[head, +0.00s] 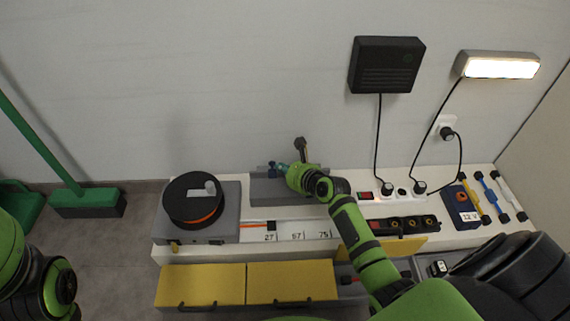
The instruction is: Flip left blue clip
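A small dark-blue clip (271,169) stands at the back of a grey block (262,190) on the white bench. My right arm reaches in from the lower right, and its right gripper (287,170) is at the block, just right of the blue clip. A small teal piece shows at the gripper's left side; I cannot tell whether it belongs to the gripper or to a clip. The fingers are too small and hidden to judge. The wrist covers the block's right part, so any other clip there is hidden. Of my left arm only links show at the left edge.
A black-and-orange spool (193,199) sits left of the block. Yellow drawers (201,285) front the white bench (340,184). A socket strip, a blue 12 V box (462,205) and coloured rods lie right. Cables hang from a black wall box (386,64) and a lamp (498,66).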

